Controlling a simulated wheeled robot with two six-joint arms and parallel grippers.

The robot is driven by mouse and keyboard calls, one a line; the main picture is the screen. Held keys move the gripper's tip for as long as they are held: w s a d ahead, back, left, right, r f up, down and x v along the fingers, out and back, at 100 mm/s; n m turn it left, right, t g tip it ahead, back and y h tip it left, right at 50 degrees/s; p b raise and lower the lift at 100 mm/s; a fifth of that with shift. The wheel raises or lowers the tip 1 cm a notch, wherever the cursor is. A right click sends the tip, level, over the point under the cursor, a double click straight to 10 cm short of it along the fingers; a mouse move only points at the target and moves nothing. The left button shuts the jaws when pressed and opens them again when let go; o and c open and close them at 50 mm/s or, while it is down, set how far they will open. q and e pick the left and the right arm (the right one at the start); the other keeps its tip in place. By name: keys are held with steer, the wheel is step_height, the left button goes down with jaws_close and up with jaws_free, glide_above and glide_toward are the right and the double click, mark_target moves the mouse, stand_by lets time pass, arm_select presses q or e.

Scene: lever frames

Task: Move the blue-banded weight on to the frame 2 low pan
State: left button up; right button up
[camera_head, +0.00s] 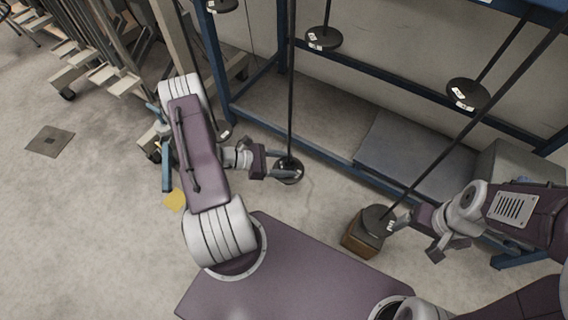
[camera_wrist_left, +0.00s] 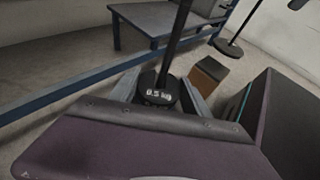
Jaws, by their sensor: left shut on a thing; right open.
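My left gripper (camera_head: 276,172) is shut at a dark round piece (camera_head: 289,172) at the foot of a long black rod. In the left wrist view a black piece marked 0.5 kg (camera_wrist_left: 158,94) sits between the fingers (camera_wrist_left: 160,92). I see no blue band on it, and cannot tell weight from pan there. My right gripper (camera_head: 425,232) is open, just right of a low black pan (camera_head: 376,222) on a long slanting rod. That pan is at the top of a brown block (camera_head: 358,240). I cannot read which frame is number 2.
Other black pans hang higher, at the upper middle (camera_head: 323,38) and right (camera_head: 467,95). A blue steel frame (camera_head: 300,152) with a grey slab (camera_head: 415,160) behind it runs along the back. Carts (camera_head: 85,60) stand upper left.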

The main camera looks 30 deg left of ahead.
arm_select(q)
steer(key=shift+w+d, duration=0.15)
steer(key=shift+d, duration=0.15)
steer(key=shift+f, duration=0.4)
stand_by(0.6)
steer(key=o, duration=1.7)
steer(key=shift+o, duration=0.2)
steer(key=shift+a, duration=0.1)
steer(key=shift+s+a+r, duration=0.35)
steer(key=shift+a, duration=0.15)
steer(key=shift+p+v, duration=1.15)
steer(key=shift+v, duration=1.5)
steer(key=shift+s+a, duration=0.1)
steer(key=shift+s, duration=0.05)
